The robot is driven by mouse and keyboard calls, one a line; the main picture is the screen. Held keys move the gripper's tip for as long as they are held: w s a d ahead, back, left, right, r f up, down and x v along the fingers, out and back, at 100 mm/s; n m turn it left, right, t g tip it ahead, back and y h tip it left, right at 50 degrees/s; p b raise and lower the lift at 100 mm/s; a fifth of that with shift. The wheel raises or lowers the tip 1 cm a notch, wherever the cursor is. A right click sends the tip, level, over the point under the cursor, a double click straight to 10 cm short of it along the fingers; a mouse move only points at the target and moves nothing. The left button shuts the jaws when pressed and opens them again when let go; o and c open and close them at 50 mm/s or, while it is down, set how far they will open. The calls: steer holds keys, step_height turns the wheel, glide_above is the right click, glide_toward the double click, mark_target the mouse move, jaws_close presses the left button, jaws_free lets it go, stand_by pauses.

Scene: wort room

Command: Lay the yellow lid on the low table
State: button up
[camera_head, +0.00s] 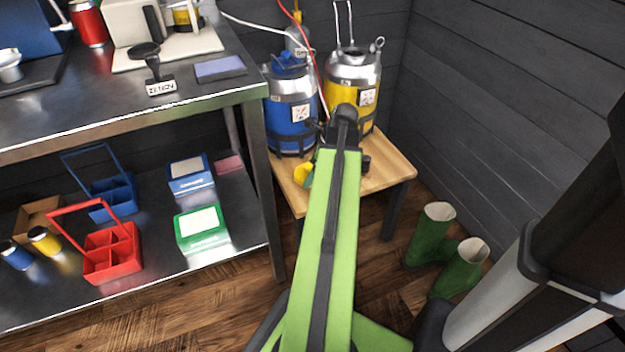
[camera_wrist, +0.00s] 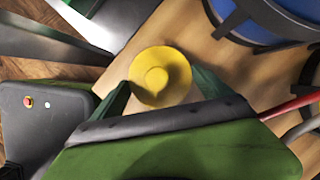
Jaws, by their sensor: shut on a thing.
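The yellow lid (camera_wrist: 158,75) is a round disc with a raised knob, seen between the green fingers of my gripper (camera_wrist: 160,90) in the wrist view. My gripper is shut on it. In the head view the lid (camera_head: 302,173) shows as a small yellow patch left of my green arm, over the left part of the low table (camera_head: 388,172). The low table has a pale wooden top and dark legs. I cannot tell whether the lid touches the tabletop or hangs just above it. My arm hides the middle of the table.
A blue keg (camera_head: 290,115) and a yellow keg (camera_head: 353,85) stand at the back of the low table. A steel bench (camera_head: 110,110) with a loaded lower shelf stands on the left. Green boots (camera_head: 432,235) stand on the floor at right. The table's front right is bare.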

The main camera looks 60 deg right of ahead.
step_height(320, 180, down, 2)
steer(key=shift+f+b, duration=0.2)
steer(key=shift+b, duration=0.3)
steer(key=shift+r, duration=0.25)
steer(key=shift+f, duration=0.15)
steer(key=o, duration=1.4)
steer(key=shift+r+p, duration=0.35)
steer(key=shift+p, duration=0.05)
steer(key=p+v, duration=1)
steer(key=v, duration=0.1)
steer(key=shift+r+p, duration=0.3)
steer(key=shift+p, duration=0.05)
